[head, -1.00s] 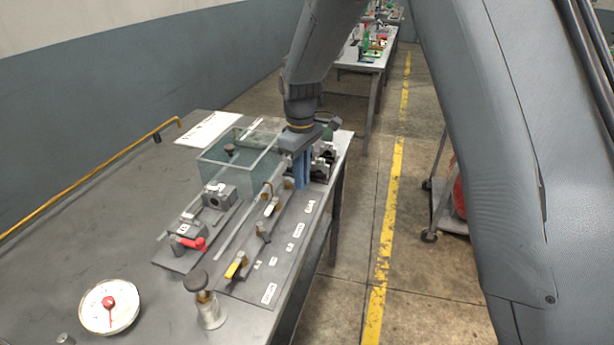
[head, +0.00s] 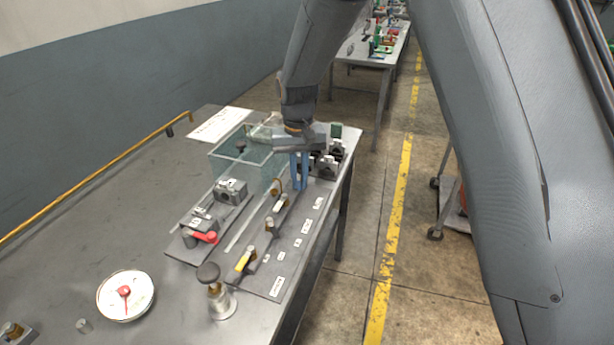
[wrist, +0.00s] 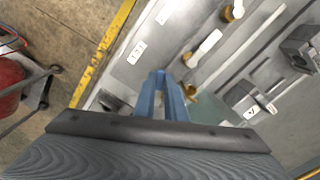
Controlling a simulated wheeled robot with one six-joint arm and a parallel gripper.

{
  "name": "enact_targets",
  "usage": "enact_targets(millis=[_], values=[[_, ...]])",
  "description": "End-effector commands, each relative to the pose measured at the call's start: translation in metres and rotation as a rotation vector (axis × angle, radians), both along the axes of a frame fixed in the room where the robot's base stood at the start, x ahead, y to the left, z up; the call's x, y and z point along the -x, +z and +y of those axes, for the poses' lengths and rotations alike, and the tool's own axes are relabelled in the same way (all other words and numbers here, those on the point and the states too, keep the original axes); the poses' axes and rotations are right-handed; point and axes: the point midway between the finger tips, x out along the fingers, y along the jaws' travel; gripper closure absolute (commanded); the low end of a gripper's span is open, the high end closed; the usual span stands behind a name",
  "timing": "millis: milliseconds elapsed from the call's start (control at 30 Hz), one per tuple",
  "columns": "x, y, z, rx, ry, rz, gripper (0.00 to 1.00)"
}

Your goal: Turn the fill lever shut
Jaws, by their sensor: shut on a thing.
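My gripper (head: 299,186) points down at the far right end of the grey valve plate (head: 262,280), its blue fingers close together. In the wrist view the fingers (wrist: 161,78) are shut at the end of the row of levers. What they hold, taken as the fill lever, is hidden between them. Beside them on the plate are a lever with a white handle (wrist: 204,48) and a brass piece (wrist: 190,89). A yellow-handled lever (head: 243,262) is at the near end. The label lettering is too small to read.
A clear glass tank (head: 228,168) stands left of my gripper, close by. Dark blocks (head: 328,166) stand just behind it. A red-handled valve (head: 205,237), a round dial (head: 125,296) and a dark-knobbed post (head: 214,290) are nearer. Bare bench lies left; open floor lies right.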

Motion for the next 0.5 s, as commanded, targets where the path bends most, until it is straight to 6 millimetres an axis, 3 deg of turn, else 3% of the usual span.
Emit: enact_targets(millis=[500], values=[[-0.003, 0.003, 0.019, -0.004, -0.408, -0.005, 1.0]])
